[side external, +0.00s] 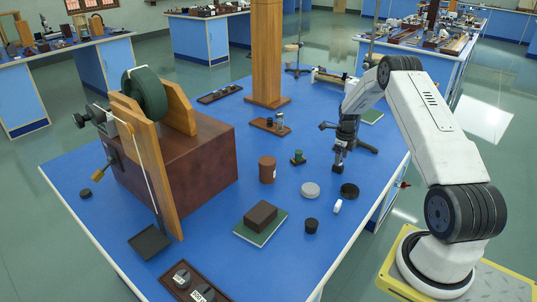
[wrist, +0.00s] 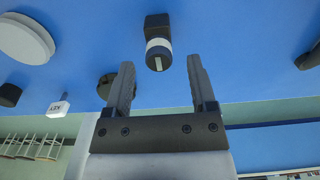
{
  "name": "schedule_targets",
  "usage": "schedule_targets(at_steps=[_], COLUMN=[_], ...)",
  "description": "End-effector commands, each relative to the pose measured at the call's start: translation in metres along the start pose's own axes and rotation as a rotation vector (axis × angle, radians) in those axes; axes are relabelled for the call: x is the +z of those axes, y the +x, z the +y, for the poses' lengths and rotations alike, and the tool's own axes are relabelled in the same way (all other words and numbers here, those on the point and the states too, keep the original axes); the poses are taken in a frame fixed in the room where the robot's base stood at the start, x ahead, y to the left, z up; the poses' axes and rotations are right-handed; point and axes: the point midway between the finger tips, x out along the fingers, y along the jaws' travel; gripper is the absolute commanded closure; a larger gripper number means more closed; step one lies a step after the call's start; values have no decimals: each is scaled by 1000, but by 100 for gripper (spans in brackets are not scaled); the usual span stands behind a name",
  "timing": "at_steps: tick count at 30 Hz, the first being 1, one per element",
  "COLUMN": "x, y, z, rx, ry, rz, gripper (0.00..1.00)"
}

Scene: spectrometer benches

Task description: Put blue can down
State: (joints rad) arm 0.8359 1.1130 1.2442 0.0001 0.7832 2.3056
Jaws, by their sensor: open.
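I cannot make out a can that is clearly blue in either view. My gripper (side external: 339,162) hangs low over the right part of the blue bench, pointing down. In the wrist view my gripper (wrist: 160,62) has its two dark fingers wide apart. A dark piece with a round, pale-banded end (wrist: 158,45) shows between and beyond the fingertips, with blue showing on both sides of it. I cannot tell what it is. A brown can (side external: 267,170) stands upright on the bench, to the left of my gripper and apart from it.
Near my gripper lie a grey-white disc (side external: 310,190), a black disc (side external: 349,190), a small white piece (side external: 337,206) and a black cylinder (side external: 311,226). A small green-topped piece (side external: 298,157) stands to its left. A wooden post (side external: 267,55) rises behind. Bare bench (side external: 220,205) shows left of the can.

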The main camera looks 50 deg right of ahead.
Motion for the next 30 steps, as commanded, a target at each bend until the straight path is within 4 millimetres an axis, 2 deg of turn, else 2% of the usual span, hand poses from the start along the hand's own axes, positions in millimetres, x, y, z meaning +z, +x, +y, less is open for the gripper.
schedule_targets(at_steps=[9,15,30], x=[0,0,0], y=[-51,-70,-76], z=[0,0,0], rx=[-1,0,1], ry=[0,0,0], rz=[-1,0,1], gripper=[28,28,28])
